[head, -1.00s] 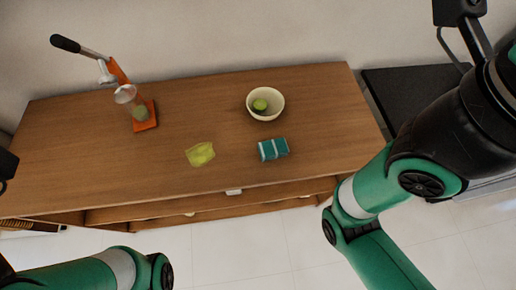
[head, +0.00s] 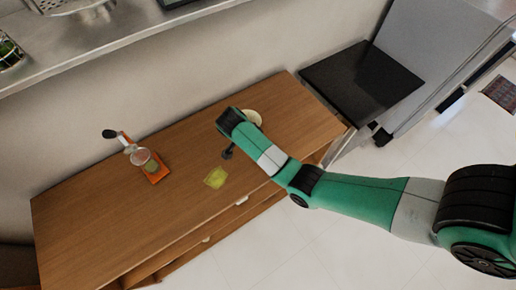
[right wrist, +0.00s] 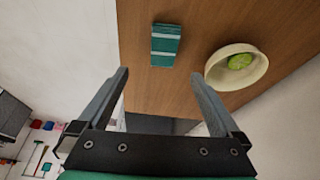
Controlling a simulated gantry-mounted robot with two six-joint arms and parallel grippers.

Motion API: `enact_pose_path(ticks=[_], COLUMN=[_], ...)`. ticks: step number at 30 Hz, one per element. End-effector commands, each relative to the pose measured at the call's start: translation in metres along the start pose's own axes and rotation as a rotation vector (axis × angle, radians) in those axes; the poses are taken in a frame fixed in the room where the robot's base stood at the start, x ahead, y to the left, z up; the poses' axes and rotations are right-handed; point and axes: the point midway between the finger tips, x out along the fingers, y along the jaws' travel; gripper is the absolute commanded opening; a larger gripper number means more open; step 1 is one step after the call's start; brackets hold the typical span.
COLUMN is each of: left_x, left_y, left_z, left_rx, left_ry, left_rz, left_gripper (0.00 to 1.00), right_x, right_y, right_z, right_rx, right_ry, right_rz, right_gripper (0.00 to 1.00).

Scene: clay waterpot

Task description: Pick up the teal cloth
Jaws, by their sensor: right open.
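The teal cloth (right wrist: 165,52), folded with pale stripes, lies flat on the wooden table in the right wrist view. In the head view it is hidden behind my right arm. My right gripper (right wrist: 160,78) is open and empty, its two fingers pointing toward the table. The cloth shows beyond the gap between the fingertips, apart from them. In the head view only a dark part of the right gripper (head: 227,153) shows above the table. My left gripper is not in view.
A cream bowl (right wrist: 215,77) holding a green lime (right wrist: 240,61) stands right of the cloth, partly hidden by my arm in the head view (head: 254,117). A yellow-green cloth (head: 216,177) and an orange juicer press (head: 154,168) are farther left. The table's left part is clear.

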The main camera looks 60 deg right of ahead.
Motion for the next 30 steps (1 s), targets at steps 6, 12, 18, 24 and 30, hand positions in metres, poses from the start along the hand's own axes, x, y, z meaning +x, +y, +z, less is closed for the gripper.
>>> enact_pose_path(ticks=[6,12,18,24,30], left_x=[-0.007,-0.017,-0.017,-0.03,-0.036], left_y=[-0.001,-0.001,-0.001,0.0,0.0], left_z=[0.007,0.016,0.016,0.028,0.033], left_rx=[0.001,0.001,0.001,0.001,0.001], left_ry=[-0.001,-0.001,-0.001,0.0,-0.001], left_rz=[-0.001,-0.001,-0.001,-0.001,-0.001], left_gripper=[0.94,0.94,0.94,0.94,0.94], right_x=[0.02,0.058,0.066,0.093,0.117], right_y=[0.0,-0.001,-0.002,-0.007,-0.008], right_z=[0.002,0.002,0.001,0.002,0.001], right_rx=[0.002,0.003,0.003,0.004,0.003], right_ry=[0.001,0.002,0.001,0.001,0.0], right_rz=[-0.001,-0.002,-0.005,-0.004,-0.006], right_gripper=[1.0,1.0,1.0,1.0,1.0])
